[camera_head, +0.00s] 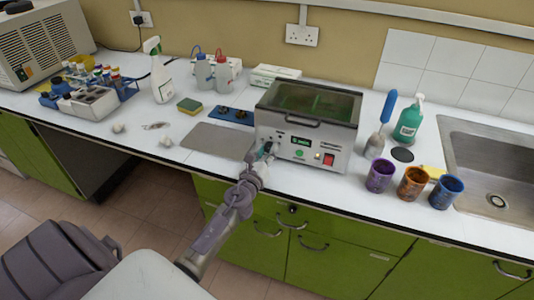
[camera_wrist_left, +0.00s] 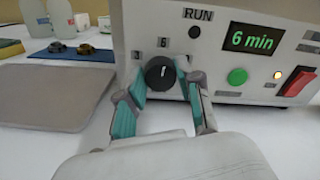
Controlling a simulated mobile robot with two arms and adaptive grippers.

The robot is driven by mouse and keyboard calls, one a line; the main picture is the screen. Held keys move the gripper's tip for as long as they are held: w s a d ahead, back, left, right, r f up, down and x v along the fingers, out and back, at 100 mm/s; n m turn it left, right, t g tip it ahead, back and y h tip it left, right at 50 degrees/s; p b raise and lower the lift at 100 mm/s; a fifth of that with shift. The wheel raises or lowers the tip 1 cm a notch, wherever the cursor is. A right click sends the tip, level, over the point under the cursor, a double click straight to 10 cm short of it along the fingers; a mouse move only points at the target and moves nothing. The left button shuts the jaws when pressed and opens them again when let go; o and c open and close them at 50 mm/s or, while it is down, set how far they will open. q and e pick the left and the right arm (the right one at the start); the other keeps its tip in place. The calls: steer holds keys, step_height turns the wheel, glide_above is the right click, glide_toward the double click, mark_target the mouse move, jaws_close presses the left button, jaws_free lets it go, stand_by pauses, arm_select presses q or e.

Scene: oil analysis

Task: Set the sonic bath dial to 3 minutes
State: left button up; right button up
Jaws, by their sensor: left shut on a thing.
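The sonic bath (camera_head: 305,125) stands on the white counter, a grey box with a dark lid and handle. Its black dial (camera_wrist_left: 159,73) is on the left of the front panel, with a 3 mark (camera_wrist_left: 137,55) up and left of it and a 6 mark (camera_wrist_left: 163,43) above. The dial's white pointer line stands about upright, toward the 6. The green display (camera_wrist_left: 253,38) reads 6 min. My left gripper (camera_head: 263,152) is at the front panel; in the left wrist view its teal-padded fingers (camera_wrist_left: 160,88) are shut on the dial, one on each side. My right gripper is not in view.
A green button (camera_wrist_left: 237,77) and a red switch (camera_wrist_left: 297,81) sit right of the dial. A grey mat (camera_head: 215,139) lies left of the bath. Purple (camera_head: 380,177), orange (camera_head: 413,184) and blue (camera_head: 446,193) cups stand to the right, near the sink (camera_head: 490,165).

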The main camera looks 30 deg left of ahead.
arm_select(q)
steer(key=n, duration=0.3)
steer(key=shift+f+n+b, duration=0.1)
steer(key=shift+n+b, duration=0.3)
steer(key=n, duration=0.3)
steer(key=shift+a+n+b, duration=0.1)
steer(key=shift+n+b, duration=0.2)
steer(key=n, duration=0.3)
steer(key=shift+f+n, duration=0.1)
steer(key=shift+n, duration=1.7)
